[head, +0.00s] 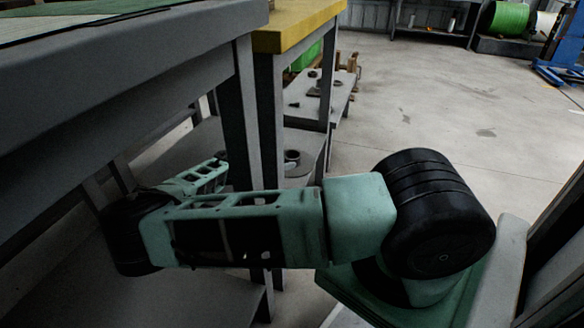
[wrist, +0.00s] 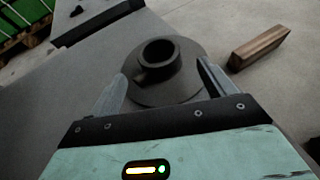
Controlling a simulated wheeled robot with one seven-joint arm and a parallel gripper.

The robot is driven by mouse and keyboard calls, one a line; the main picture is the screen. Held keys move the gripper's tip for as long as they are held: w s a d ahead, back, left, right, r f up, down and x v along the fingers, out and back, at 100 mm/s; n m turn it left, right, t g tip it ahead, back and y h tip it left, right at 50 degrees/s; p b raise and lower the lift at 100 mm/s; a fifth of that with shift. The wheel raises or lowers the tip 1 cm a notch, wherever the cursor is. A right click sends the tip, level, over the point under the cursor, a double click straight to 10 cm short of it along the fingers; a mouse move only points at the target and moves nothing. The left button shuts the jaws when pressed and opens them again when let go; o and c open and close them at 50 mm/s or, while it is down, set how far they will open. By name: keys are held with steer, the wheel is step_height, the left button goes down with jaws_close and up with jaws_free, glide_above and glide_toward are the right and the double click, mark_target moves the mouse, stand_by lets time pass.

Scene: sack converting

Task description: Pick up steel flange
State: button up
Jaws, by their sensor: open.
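The steel flange (wrist: 178,66), a dark grey disc with a raised round hub, lies flat on a grey surface in the middle of the wrist view. My gripper (wrist: 163,72) is open, with one finger at the left of the flange and one at its right. I cannot tell whether either finger touches it. The near part of the disc runs down towards my gripper's body. In the head view, a dark round piece that looks like the flange (head: 292,158) sits on the low shelf behind the bench leg, partly hidden.
A wooden block (wrist: 259,47) lies right of the flange. A small nut-like part (wrist: 76,11) and green crates (wrist: 22,20) are at the upper left. In the head view, the grey bench (head: 130,75) and yellow-topped bench (head: 296,22) stand close to my arm. Open floor is at the right.

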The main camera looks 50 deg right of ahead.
mark_target(286, 159)
steer(key=shift+d+f, duration=0.25)
steer(key=shift+d, duration=0.35)
steer(key=b+x, duration=0.3)
steer(key=x, duration=0.1)
steer(key=shift+w+f, duration=0.1)
steer(key=shift+d+b, duration=0.4)
steer(key=shift+d, duration=0.15)
steer(key=c, duration=1.7)
jaws_close()
